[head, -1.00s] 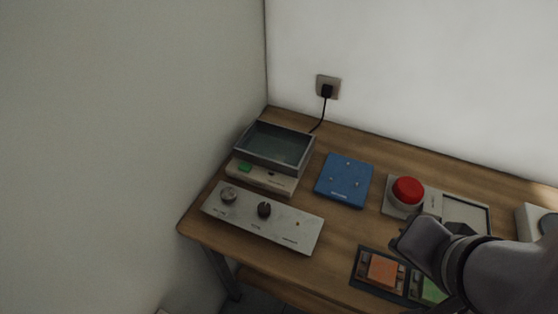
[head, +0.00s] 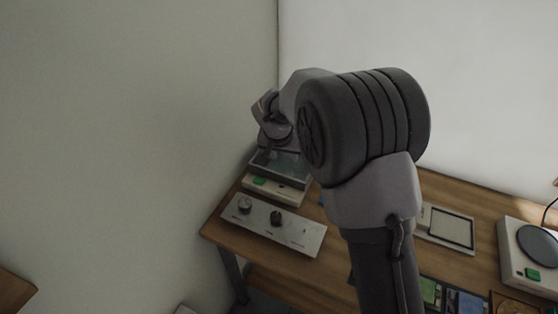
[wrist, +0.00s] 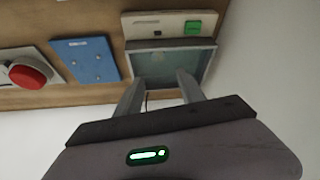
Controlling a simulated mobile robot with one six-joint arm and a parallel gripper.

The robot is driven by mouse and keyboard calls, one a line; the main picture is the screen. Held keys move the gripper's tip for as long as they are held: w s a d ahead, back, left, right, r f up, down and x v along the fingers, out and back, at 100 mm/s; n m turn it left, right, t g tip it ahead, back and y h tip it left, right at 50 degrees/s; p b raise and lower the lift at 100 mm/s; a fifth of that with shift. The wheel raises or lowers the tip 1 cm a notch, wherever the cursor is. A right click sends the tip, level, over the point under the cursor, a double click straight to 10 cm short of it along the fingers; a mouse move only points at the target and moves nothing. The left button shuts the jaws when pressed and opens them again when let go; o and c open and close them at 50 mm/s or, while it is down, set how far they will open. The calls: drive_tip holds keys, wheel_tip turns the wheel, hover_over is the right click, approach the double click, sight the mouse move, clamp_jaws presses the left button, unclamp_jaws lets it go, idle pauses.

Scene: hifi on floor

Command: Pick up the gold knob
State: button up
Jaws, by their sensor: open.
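I cannot make out a clearly gold knob. The pale control panel (head: 262,222) bears a silvery round knob (head: 245,205) on the left and a dark knob (head: 276,218) near its middle. A small brownish spot lies near its right end, too small to identify. A grey-rimmed tray (wrist: 212,66) stands beyond the panel; a faint pale spot (wrist: 158,58) shows inside it, and I cannot tell what it is. My gripper (wrist: 161,76) is open and empty, its two fingers apart over the tray. In the head view it hangs above the tray, partly behind my arm.
The tray stands by a pale box (wrist: 160,26) with a green button (wrist: 192,28). A blue plate (wrist: 84,60) and a red push button (wrist: 27,76) lie beside it. Walls stand close at the left and back. Another device (head: 526,262) is at the right.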

sight(290, 173)
drive_tip(key=b+x, duration=0.1)
drive_tip(key=x, duration=0.7)
drive_tip(key=b+x, duration=0.2)
drive_tip(key=x, duration=0.7)
drive_tip(key=shift+d, duration=0.25)
drive_tip(key=shift+s+r, duration=0.1)
clamp_jaws()
